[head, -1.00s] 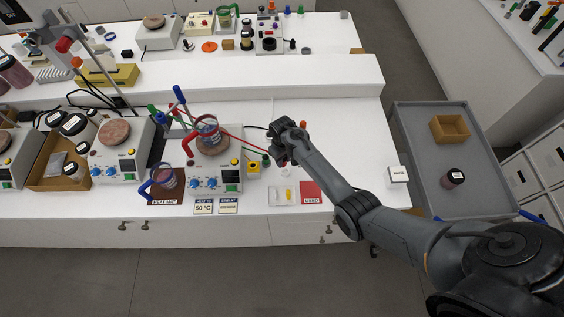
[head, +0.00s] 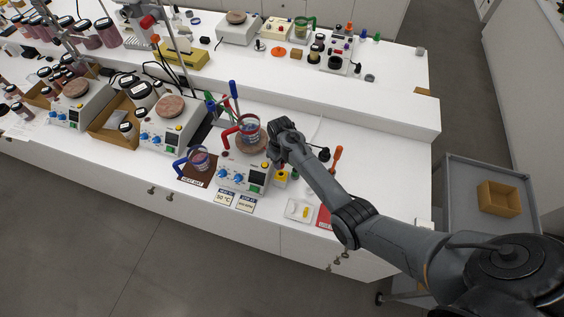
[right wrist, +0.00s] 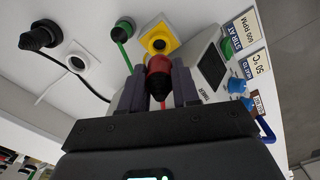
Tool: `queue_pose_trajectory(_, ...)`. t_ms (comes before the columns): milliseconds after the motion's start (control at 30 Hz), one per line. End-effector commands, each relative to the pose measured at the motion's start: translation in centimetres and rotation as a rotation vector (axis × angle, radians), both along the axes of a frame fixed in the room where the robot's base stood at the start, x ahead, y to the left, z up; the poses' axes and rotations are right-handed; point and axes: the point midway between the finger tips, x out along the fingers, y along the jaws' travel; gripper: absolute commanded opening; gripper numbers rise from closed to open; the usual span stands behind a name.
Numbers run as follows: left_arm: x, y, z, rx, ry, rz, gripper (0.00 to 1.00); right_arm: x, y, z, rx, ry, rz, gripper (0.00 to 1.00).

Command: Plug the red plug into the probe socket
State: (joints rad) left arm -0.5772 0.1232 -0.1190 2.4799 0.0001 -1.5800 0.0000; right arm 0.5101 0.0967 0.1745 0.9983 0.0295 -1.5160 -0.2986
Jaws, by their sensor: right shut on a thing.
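The red plug (right wrist: 158,66) is between the two fingers of my right gripper (right wrist: 160,77), which is shut on it. In the right wrist view it lines up with a yellow socket block (right wrist: 157,35) just beyond it. The plug covers part of that block, so I cannot tell whether it is touching or inside. In the head view my right gripper (head: 276,158) is low beside the front hotplate (head: 238,178), and the yellow block (head: 281,177) shows just in front of it. The plug is hidden there. My left gripper is out of view.
A green plug (right wrist: 123,29) with a green lead, a white socket block (right wrist: 79,61) and a black plug (right wrist: 40,36) lie beside the yellow block. A glass beaker (head: 249,131) with a red handle stands on the hotplate.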

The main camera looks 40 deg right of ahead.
Motion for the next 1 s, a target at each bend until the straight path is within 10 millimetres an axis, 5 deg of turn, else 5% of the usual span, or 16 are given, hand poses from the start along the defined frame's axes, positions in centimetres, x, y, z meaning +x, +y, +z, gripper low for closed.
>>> queue_pose_trajectory(467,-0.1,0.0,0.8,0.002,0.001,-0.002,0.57,0.0,0.0,0.2,0.0,0.001,0.019,0.0)
queue_pose_trajectory(1000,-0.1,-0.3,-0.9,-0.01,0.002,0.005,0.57,0.0,0.0,-2.6,0.0,0.0,0.024,0.0)
